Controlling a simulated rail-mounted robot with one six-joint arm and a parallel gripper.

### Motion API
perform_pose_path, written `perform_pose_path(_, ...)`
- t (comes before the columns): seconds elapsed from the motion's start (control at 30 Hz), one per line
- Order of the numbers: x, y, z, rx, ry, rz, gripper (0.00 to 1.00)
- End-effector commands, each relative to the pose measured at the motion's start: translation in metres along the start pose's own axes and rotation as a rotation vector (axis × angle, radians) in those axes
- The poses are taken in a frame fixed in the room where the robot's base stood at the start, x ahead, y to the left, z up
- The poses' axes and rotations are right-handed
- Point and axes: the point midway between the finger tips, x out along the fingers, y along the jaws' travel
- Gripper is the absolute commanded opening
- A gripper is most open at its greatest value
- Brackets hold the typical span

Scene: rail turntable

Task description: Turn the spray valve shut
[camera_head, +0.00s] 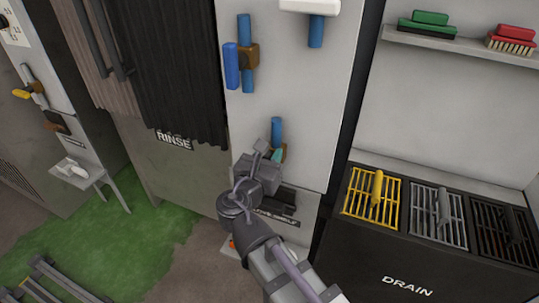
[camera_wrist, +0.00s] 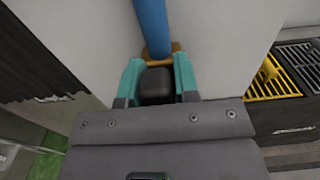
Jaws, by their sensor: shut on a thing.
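A blue pipe (camera_head: 276,130) runs down the pale wall panel to a brass valve body (camera_head: 284,152), mostly hidden behind my gripper (camera_head: 274,156). In the wrist view the blue pipe (camera_wrist: 152,25) meets the brass body (camera_wrist: 165,56). My gripper's teal fingers (camera_wrist: 157,80) stand on either side of a black handle (camera_wrist: 157,86) just in front of the brass and are shut on it. A second valve (camera_head: 247,56) higher on the panel has a brass body and a blue lever (camera_head: 231,66), upright beside its pipe. The panel label is partly hidden, so I cannot read which is the spray valve.
A dark curtain (camera_head: 180,75) and a RINSE panel (camera_head: 174,142) stand left of the valve panel. At right is a DRAIN counter (camera_head: 400,280) with a yellow grate (camera_head: 359,199) and two darker ones. A shelf (camera_head: 450,45) holds green and red brushes.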

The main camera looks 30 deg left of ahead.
Motion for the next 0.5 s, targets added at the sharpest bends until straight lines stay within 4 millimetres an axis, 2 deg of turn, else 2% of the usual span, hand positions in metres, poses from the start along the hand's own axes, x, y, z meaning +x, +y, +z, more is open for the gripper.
perform_pose_path(0.27, -0.0002, -0.0015, -0.0004, 0.047, 0.000, 0.000, 0.05)
perform_pose_path(0.5, -0.0003, -0.0053, -0.0012, 0.185, 0.000, 0.000, 0.05)
